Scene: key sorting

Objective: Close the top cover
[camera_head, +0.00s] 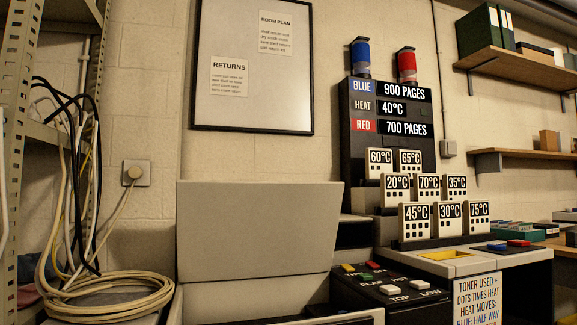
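The top cover (258,230) is a large beige panel on the office machine in the lower middle of the head view. It stands raised, leaning back toward the wall. The opening under the cover is mostly out of frame. Neither of my grippers is in view.
To the right is a dark button panel (385,291) with coloured and white buttons. Behind it stand a dark sign board (362,150) and several temperature cards (415,222). Shelves line the right wall.

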